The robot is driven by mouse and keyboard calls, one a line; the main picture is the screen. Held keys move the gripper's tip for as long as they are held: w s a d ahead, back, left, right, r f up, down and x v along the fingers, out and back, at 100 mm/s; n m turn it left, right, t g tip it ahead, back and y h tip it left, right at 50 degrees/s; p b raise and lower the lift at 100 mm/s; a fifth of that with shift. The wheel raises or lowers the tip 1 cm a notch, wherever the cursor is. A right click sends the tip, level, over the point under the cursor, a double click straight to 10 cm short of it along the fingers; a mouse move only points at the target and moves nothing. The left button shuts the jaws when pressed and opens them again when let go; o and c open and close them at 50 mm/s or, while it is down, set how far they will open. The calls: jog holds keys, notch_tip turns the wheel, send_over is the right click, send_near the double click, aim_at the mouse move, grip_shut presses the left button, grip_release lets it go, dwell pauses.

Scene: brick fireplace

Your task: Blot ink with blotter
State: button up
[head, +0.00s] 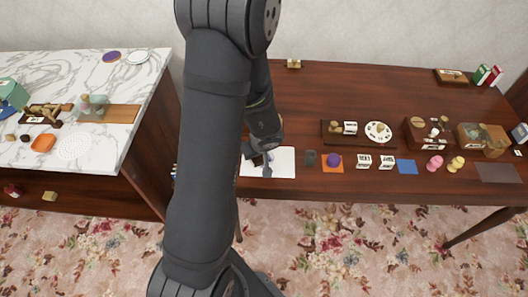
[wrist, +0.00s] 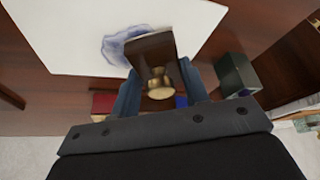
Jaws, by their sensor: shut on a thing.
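White paper (head: 285,162) lies flat on the dark wooden desk, partly behind my arm. It also fills the upper wrist view (wrist: 60,32). A blue-grey ink blot (wrist: 118,45) is on the paper, partly covered by the blotter. The blotter (wrist: 150,50) is a dark brown wooden piece with a brass knob (wrist: 159,82). My gripper (wrist: 160,90) is shut on the blotter, its fingers on either side of the knob. In the head view my gripper (head: 262,150) is over the left part of the paper. I cannot tell whether the blotter touches the paper.
A dark square container (wrist: 237,74) stands close right of my gripper, also in the head view (head: 310,157). A marble-topped table (head: 140,75) stands at left.

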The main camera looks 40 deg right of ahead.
jog(key=shift+w+a, duration=0.6)
jog(key=shift+a, duration=0.05)
jog(key=shift+s+d, duration=0.3)
jog(key=shift+d, duration=0.2)
jog(key=shift+s+d, duration=2.4)
jog(key=shift+s, duration=0.05)
jog(key=shift+w+a, duration=2.75)
jog(key=shift+w, duration=0.05)
jog(key=shift+s+r, duration=0.1)
jog(key=shift+r, duration=4)
